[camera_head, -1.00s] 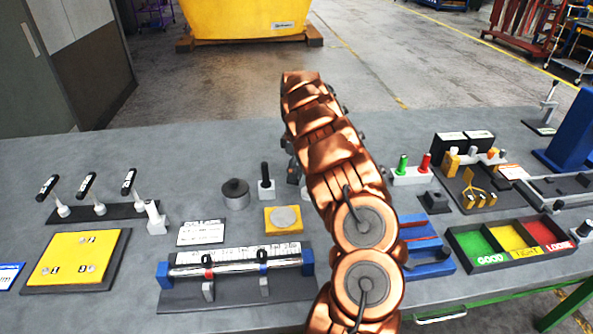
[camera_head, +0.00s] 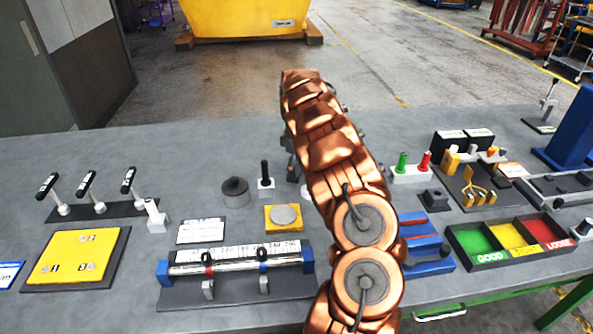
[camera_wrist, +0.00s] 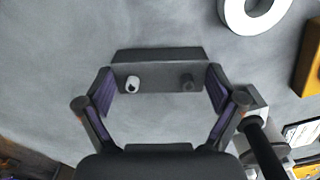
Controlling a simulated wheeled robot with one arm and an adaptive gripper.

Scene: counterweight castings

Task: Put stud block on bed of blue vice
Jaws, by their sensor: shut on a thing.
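The stud block (camera_wrist: 157,60) is a dark grey bar with one pale stud and one dark stud. In the wrist view it sits between the purple-padded fingers of my gripper (camera_wrist: 161,90), which is shut on its two ends. Grey surface shows around it; its height above that cannot be told. What looks like the blue vice (camera_head: 434,267) is a low blue body with a red strip, right of my arm in the head view. My arm hides its left part. In the head view my gripper and the block are hidden behind my arm.
A black-handled post (camera_head: 265,182) stands left of my arm, and shows close to my right finger in the wrist view (camera_wrist: 262,145). A grey cylinder (camera_head: 235,194), a yellow block with a pale disc (camera_head: 284,217) and a three-part tray (camera_head: 487,263) stand on the bench.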

